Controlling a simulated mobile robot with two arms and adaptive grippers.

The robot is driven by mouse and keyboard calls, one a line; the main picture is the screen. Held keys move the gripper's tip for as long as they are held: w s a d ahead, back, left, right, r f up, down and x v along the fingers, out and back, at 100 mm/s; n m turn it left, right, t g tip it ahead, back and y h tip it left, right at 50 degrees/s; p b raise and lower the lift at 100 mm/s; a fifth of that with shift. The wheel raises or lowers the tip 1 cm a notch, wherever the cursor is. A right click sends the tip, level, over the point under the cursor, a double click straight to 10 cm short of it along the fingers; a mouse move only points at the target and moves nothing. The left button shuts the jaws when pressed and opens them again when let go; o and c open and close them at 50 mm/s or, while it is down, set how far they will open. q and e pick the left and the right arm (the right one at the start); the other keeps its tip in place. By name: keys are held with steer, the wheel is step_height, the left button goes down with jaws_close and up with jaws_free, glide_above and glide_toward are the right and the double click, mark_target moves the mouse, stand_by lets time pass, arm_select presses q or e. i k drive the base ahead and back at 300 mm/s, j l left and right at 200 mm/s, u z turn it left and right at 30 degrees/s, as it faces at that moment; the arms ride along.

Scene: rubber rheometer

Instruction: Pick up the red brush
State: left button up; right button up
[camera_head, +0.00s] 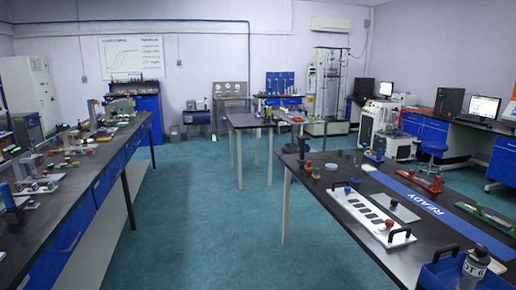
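A long, low red object (420,180) lies on the right-hand dark bench, near its back right part. It has a small upright piece at its right end. It may be the red brush, but it is too small to tell for sure. Neither of my grippers is in view, and nothing is seen to hold the red object.
The right bench (335,233) also carries a white board with black handles (365,215), a blue READY strip (425,203), a green long object (487,216) and a blue tray (435,277). A crowded left bench (75,195) stands opposite. Green floor (215,220) between them is clear.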

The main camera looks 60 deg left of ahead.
mark_target(308, 168)
steer(key=u, duration=1.65)
